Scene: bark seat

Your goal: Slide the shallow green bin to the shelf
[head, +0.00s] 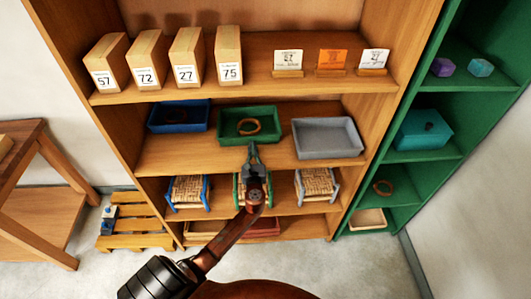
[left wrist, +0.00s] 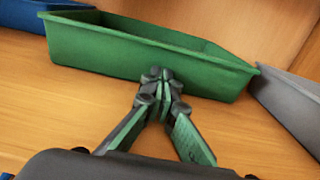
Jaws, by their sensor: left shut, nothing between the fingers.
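The shallow green bin (head: 229,118) stands on a middle board of the wooden shelf (head: 150,157), between a blue bin and a grey bin. My right gripper is not in view.
The blue bin (head: 178,118) is close on the left and the grey bin (head: 327,140) on the right. Labelled wooden blocks (head: 190,60) and small cards stand on the board above. Woven stools (head: 316,184) stand below. A green shelf unit (head: 419,103) adjoins at right.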

